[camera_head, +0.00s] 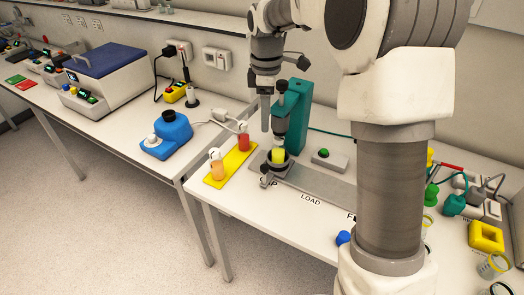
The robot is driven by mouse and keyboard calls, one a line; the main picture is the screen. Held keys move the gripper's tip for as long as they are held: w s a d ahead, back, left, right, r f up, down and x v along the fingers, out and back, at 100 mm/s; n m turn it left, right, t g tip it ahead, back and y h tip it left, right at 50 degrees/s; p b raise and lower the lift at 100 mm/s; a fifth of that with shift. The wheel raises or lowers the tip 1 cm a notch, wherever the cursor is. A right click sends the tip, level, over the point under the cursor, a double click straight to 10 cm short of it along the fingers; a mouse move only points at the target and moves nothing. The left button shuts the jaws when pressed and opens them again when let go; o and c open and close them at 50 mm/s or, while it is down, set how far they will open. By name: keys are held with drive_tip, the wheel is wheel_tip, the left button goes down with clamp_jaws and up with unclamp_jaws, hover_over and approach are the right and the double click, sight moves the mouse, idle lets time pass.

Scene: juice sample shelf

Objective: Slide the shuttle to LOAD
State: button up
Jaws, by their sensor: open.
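The LOAD label (311,201) is on the front edge of the track, to the right of the shuttle. My gripper (265,118) is open, pointing down above and slightly left of the shuttle, close to the press head. Its fingertips are small and partly hard to separate from the press.
A yellow rack (231,166) with orange and red sample cups stands left of the shuttle. A grey box with a green button (329,159) sits behind the track. My arm hides the track's right end. A blue device (167,137) is on the left table.

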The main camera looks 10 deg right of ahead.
sight(265, 166)
wheel_tip(265, 166, down, 18)
drive_tip(key=shift+r, duration=0.25)
drive_tip(key=shift+c, duration=0.2)
clamp_jaws()
drive_tip(key=shift+w+r, duration=0.1)
idle(1.3)
